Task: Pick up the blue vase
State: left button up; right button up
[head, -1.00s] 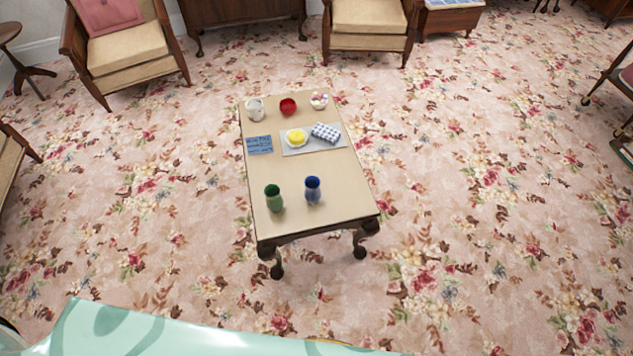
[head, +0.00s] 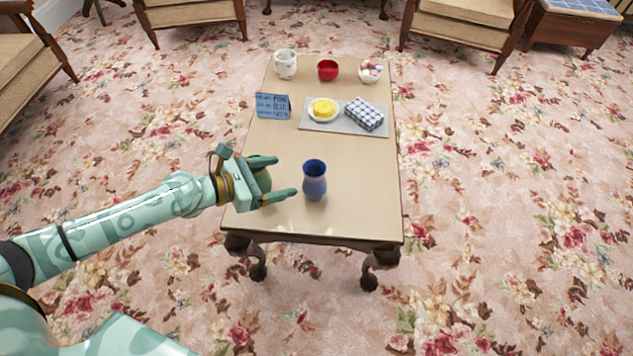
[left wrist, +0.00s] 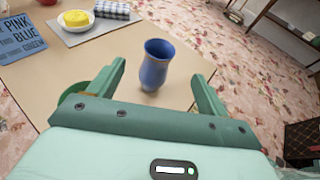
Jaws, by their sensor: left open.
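The blue vase (head: 314,181) stands upright near the front of the wooden table (head: 340,212). In the left wrist view the vase (left wrist: 156,66) stands just beyond and between my open fingers. My left gripper (head: 287,176) is open and empty, its fingers pointing right toward the vase, just short of it. It also shows in the left wrist view (left wrist: 160,88). The green vase (head: 262,178) is mostly hidden behind my left gripper; a bit of its green rim (left wrist: 75,90) shows by the left finger. My right gripper is not in view.
Farther back on the table are a blue sign (head: 273,106), a tray (head: 316,126) with a yellow item (head: 323,109) and a checkered cloth (head: 365,114), a white mug (head: 286,64), a red bowl (head: 327,69) and a bowl of round items (head: 370,71). The table's right side is clear.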

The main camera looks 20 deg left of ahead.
aim_at(321, 168)
pick_arm(q)
jog(key=x, duration=0.7)
jog(key=shift+f+b, duration=0.1)
jog(key=shift+b, duration=0.3)
jog(key=b+x, duration=0.1)
jog(key=x, duration=0.4)
jog(key=shift+w+d+f, duration=0.1)
jog(key=shift+f, duration=0.05)
jog(key=c, duration=1.2)
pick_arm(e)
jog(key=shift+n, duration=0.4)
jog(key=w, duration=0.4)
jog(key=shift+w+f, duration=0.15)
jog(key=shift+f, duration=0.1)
